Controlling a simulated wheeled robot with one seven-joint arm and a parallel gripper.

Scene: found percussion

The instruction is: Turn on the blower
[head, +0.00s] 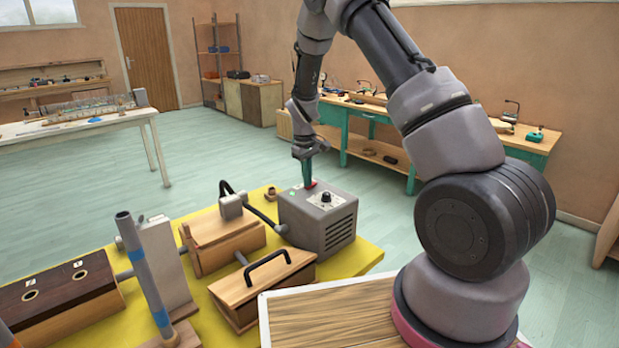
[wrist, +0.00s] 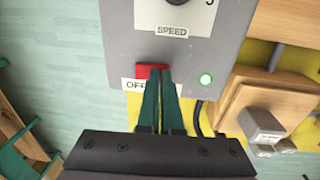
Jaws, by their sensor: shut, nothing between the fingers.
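The blower is a grey box (head: 310,222) with a vented front, standing on the yellow table top. Its top has a black knob on a white plate, and a "SPEED" label shows in the wrist view. A red switch (wrist: 150,71) sits beside a partly hidden label reading "OFF". In the head view my gripper (head: 308,184) points down onto the blower's top; contact cannot be told for sure.
Wooden boxes, one with a black handle (head: 268,264), and a grey upright pipe (head: 143,270) crowd the yellow table (head: 358,258) left of the blower. A black hose (head: 248,208) runs to the blower's left side. Open floor lies behind the table.

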